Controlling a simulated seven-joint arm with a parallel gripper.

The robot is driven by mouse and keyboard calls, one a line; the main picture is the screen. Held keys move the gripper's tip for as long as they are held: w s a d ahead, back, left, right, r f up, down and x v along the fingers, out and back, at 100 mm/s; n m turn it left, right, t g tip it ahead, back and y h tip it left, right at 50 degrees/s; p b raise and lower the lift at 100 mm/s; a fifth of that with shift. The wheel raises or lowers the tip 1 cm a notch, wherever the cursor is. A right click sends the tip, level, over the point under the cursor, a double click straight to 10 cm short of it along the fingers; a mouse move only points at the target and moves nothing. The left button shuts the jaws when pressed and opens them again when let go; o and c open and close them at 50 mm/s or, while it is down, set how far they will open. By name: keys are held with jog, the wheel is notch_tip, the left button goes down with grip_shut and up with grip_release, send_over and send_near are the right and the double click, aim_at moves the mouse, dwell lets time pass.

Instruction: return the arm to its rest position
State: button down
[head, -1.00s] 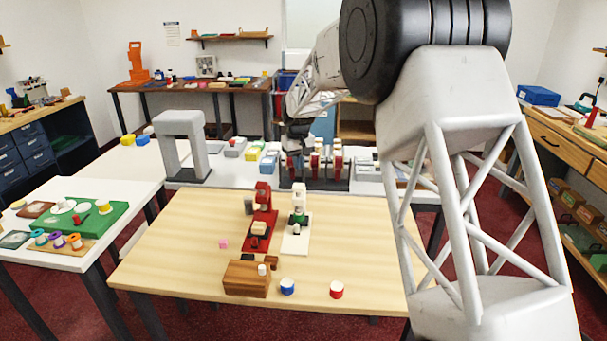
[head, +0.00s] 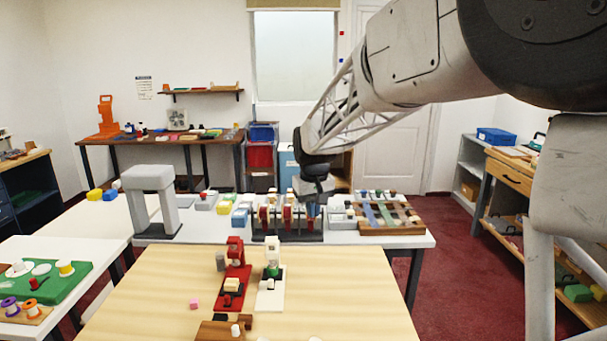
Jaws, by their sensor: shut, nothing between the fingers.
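My arm reaches in from the right of the head view, its forearm sloping down to the left over the back white table. My gripper (head: 311,207) points down above the right end of a dark rack (head: 288,237) that holds several red and white upright pieces. The gripper looks shut, and I see nothing held in it. The fingertips are small and dark here, so their exact height over the rack is hard to tell.
A grey arch (head: 153,200) stands left of the rack. A slatted wooden tray (head: 390,226) with coloured strips lies to its right. The wooden table (head: 350,290) in front carries a red stand (head: 233,285) and a white stand (head: 270,293); its right part is bare.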

jog(key=s+d+r+m, duration=0.1)
jog(key=s+d+r, duration=0.2)
jog(key=s+d, duration=0.5)
jog(key=s+d+f+m, duration=0.1)
jog(key=s+d+f, duration=0.1)
jog(key=s, duration=0.9)
jog(key=s+d+f+m+t, duration=0.1)
jog(key=s+d, duration=0.2)
jog(key=s, duration=0.8)
jog(key=s+d+f+m, duration=0.1)
jog(key=s+d+f, duration=0.1)
jog(key=s, duration=1)
jog(key=shift+d+f+t, duration=0.35)
jog(key=shift+d+t, duration=0.05)
jog(key=shift+d, duration=0.15)
